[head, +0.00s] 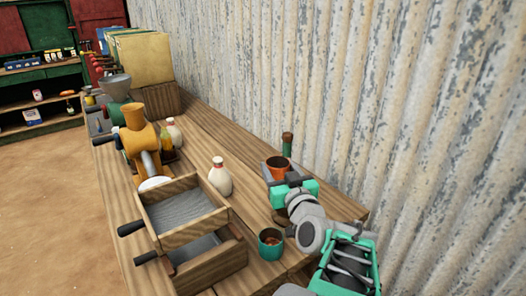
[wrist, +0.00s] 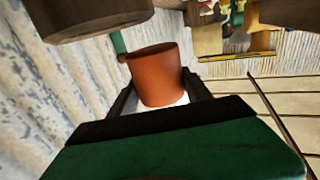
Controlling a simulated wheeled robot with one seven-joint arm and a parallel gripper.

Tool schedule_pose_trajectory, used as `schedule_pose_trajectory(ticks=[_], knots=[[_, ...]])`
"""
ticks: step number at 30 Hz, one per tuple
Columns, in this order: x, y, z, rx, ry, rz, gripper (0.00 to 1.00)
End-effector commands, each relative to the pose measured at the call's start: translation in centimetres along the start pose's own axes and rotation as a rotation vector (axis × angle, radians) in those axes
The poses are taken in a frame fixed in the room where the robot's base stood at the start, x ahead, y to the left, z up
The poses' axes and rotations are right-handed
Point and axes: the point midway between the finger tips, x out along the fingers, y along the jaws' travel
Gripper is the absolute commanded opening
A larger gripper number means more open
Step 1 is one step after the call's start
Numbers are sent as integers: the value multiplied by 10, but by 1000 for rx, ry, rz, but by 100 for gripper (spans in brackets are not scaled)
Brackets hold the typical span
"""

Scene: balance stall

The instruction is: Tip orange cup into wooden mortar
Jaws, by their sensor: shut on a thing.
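The orange cup (head: 277,168) is held between the fingers of my gripper (head: 287,180), above the bench near the metal wall. It looks roughly upright in the head view. In the wrist view the orange cup (wrist: 158,76) sits between both fingers, and my gripper (wrist: 160,100) is shut on it. A dark brown round wooden thing (head: 281,217) stands on the bench below my gripper, mostly hidden by it; it may be the wooden mortar. A large brown wooden round thing (wrist: 88,18) also shows at the top left of the wrist view. The cup's contents cannot be made out.
A teal cup (head: 270,244) with brownish contents stands near the front edge. A green bottle with a brown top (head: 287,146) stands behind my gripper. A white bottle (head: 220,177), an open wooden drawer box (head: 213,262) and an orange grinder (head: 140,136) stand left. Bench planks between are bare.

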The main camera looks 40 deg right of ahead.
Motion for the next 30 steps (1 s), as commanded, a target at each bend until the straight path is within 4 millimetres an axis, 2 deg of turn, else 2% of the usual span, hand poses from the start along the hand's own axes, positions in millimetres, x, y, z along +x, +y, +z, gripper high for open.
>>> schedule_pose_trajectory(ticks=[4,30], knots=[[-1,8,-3,4,1,19,14],[1,13,2,197,-72,17,14]])
